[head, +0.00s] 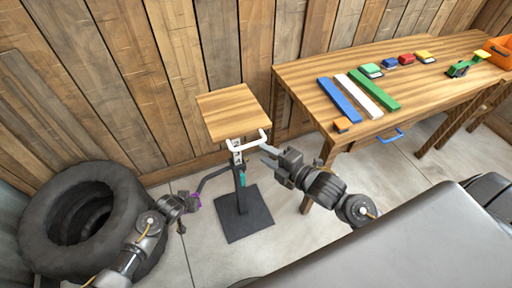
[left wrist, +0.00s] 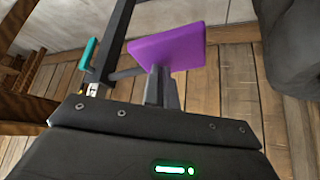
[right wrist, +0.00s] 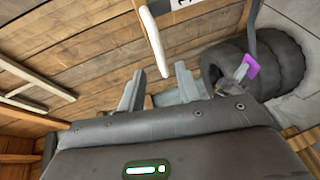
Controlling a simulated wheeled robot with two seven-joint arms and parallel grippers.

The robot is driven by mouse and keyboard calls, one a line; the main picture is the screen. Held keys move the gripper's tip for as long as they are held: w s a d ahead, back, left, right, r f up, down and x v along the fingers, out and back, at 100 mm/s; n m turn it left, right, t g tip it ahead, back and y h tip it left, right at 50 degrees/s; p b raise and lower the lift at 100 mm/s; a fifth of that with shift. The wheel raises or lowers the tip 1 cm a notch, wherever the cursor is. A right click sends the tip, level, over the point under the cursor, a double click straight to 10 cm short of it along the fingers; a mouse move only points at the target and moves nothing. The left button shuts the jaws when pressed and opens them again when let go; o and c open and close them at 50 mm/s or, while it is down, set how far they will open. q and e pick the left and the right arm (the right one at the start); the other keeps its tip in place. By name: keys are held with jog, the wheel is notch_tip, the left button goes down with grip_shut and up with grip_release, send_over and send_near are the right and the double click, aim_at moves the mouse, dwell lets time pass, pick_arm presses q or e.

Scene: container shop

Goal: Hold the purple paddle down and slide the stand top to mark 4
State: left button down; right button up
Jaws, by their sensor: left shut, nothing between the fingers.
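The stand has a square wooden top (head: 232,111), a white handle (head: 249,142) under its front edge, a dark post and a black base plate (head: 245,218). A pale scale strip (head: 237,152) shows on the post; its marks are too small to read. My right gripper (head: 268,155) is open beside the handle. In the right wrist view the handle (right wrist: 154,38) lies between the open fingers.
A black tire stack (head: 50,225) stands at left. A wooden table (head: 310,72) with coloured bars, small blocks and a green toy stands at right. A plank wall is close behind the stand. A teal knob (left wrist: 89,54) is on the post.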

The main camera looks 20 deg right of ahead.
jog(key=shift+v, duration=2.3)
